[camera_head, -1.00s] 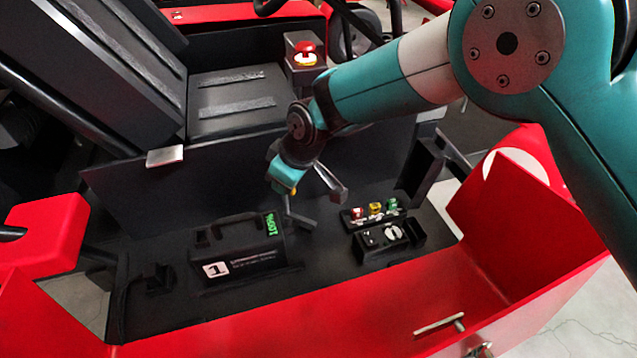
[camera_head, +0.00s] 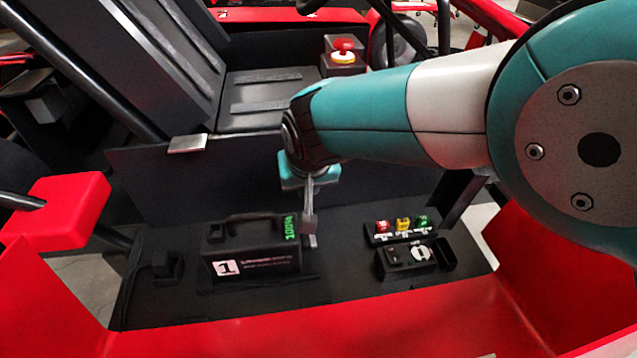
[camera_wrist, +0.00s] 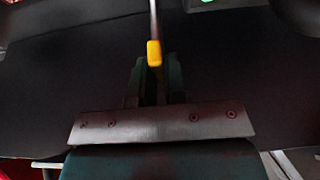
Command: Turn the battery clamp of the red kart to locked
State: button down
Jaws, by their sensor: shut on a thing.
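The battery (camera_head: 252,250) is a black box with a handle, a white "1" label and a green "100%" display, standing on the black floor of the red kart (camera_head: 290,310). My gripper (camera_head: 309,238) points down just right of the battery. In the wrist view, the battery clamp's lever (camera_wrist: 154,54), a thin grey rod with a yellow end, lies between the fingers of my gripper (camera_wrist: 155,82), which are shut on it. The clamp's pivot and its marks are hidden in the head view, so I cannot read its setting.
Right of my gripper is a small panel with red, yellow and green pieces (camera_head: 403,225) and a black switch box with a white dial (camera_head: 420,252). A red button (camera_head: 343,45) stands behind by the seat (camera_head: 262,95). The kart's red walls border the bay.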

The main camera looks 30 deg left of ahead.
jog(key=shift+m, duration=0.3)
jog(key=c, duration=1.2)
grip_release()
jog(key=shift+o, duration=0.2)
jog(key=shift+r, duration=0.1)
jog(key=b+v, duration=0.3)
jog(key=v, duration=1.4)
jog(key=shift+s+r, duration=0.1)
